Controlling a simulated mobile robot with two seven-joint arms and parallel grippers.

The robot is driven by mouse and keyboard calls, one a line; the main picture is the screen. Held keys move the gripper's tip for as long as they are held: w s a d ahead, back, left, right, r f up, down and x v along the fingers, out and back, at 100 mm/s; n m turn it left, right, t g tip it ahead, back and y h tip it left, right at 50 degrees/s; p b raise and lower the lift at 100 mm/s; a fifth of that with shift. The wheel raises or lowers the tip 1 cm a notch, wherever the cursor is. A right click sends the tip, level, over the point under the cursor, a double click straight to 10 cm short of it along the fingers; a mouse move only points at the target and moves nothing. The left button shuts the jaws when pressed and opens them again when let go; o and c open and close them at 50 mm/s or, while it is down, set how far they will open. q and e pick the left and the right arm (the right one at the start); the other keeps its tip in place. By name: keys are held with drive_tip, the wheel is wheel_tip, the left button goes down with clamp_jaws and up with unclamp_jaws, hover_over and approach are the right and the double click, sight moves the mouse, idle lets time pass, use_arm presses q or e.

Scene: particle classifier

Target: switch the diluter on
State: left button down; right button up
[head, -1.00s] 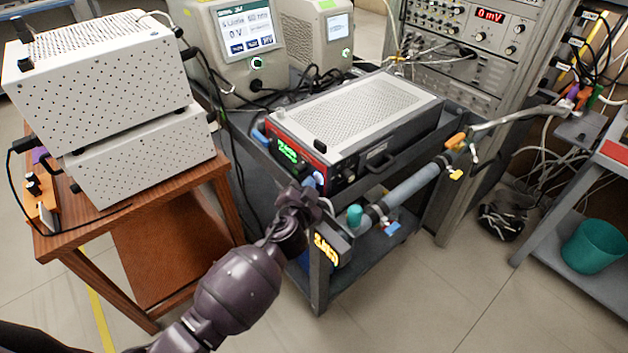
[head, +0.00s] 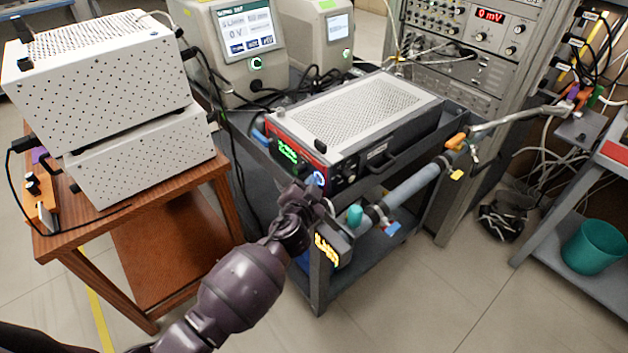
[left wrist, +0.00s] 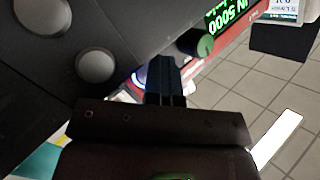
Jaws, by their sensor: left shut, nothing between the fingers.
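The box with a perforated light top (head: 365,108), red-edged front and green-lit display (head: 288,151) sits on the cart; I take it for the diluter. A round button with a blue-white glow (head: 318,179) is low on its front. My left gripper (head: 312,190) is shut and empty, its tips just in front of and below that button. In the left wrist view the closed fingers (left wrist: 166,70) point at the front, overlapping part of the glowing ring (left wrist: 139,76). The green display (left wrist: 228,17) and a dark knob (left wrist: 196,43) are beside them. Contact cannot be told. My right gripper is not in view.
The grey cart (head: 318,285) has a blue-grey pipe (head: 412,186) and a teal cap (head: 355,215) along its near side. A wooden table (head: 222,172) with white perforated boxes (head: 105,75) stands left. An instrument rack (head: 480,75) stands behind right. Floor in front is clear.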

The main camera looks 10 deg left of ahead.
use_arm(q)
drive_tip(key=shift+d+r, duration=0.1)
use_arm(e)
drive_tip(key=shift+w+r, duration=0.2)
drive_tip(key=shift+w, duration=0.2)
use_arm(q)
drive_tip(key=shift+s+a+f, duration=0.25)
drive_tip(key=shift+a, duration=0.05)
drive_tip(key=shift+s+a+f, duration=0.15)
drive_tip(key=shift+s+a, duration=0.65)
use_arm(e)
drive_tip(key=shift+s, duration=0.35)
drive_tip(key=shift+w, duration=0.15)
use_arm(q)
drive_tip(key=shift+s+a+p, duration=0.3)
drive_tip(key=shift+s+a, duration=0.45)
drive_tip(key=shift+s, duration=0.25)
drive_tip(key=shift+s+a+p, duration=0.25)
drive_tip(key=shift+s+a, duration=0.5)
drive_tip(key=shift+s, duration=0.2)
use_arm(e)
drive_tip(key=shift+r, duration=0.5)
